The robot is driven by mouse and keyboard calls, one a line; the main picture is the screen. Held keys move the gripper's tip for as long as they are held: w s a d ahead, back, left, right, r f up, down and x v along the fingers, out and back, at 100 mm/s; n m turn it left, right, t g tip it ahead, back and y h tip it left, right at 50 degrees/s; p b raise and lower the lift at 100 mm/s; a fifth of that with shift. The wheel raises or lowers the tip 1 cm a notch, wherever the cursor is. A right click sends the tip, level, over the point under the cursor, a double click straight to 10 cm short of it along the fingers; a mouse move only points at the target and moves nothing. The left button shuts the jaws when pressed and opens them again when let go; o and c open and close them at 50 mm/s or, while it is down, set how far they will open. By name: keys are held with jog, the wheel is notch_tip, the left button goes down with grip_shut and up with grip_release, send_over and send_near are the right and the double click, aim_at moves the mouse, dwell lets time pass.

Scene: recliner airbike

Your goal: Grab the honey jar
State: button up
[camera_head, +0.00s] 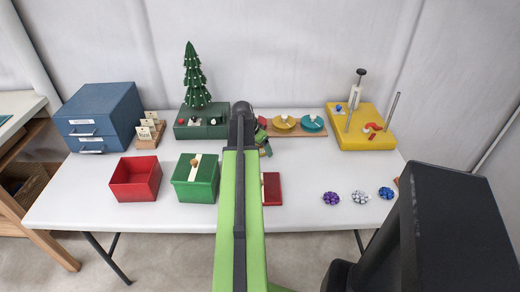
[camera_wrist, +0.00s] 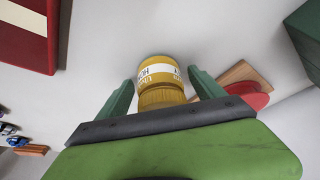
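The honey jar (camera_wrist: 160,72), golden yellow with a ribbed lid and a white lettered label, shows in the middle of the wrist view. My gripper (camera_wrist: 161,78) is open, with one green finger on each side of the jar. A narrow gap shows between each finger and the jar, so it is not gripped. In the head view my gripper (camera_head: 265,137) is over the back middle of the table, mostly covered by my arm. The jar cannot be made out there.
The white table (camera_head: 300,215) holds a green tree base (camera_head: 190,131), a wooden board with plates (camera_head: 313,134), a yellow block with rods (camera_head: 350,139), a green box (camera_head: 184,190), a red open box (camera_head: 121,196), and a dark red box (camera_head: 272,189). Its front right holds small bows.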

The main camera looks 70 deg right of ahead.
grip_shut()
dwell(0.3)
jog(key=shift+r, duration=0.1)
jog(key=r+p, duration=0.5)
jog(key=shift+s+a, duration=0.3)
jog(key=s+a+r+p, duration=0.6)
jog(key=s, duration=0.2)
jog(key=shift+s+a, duration=0.2)
jog(key=shift+s, duration=0.2)
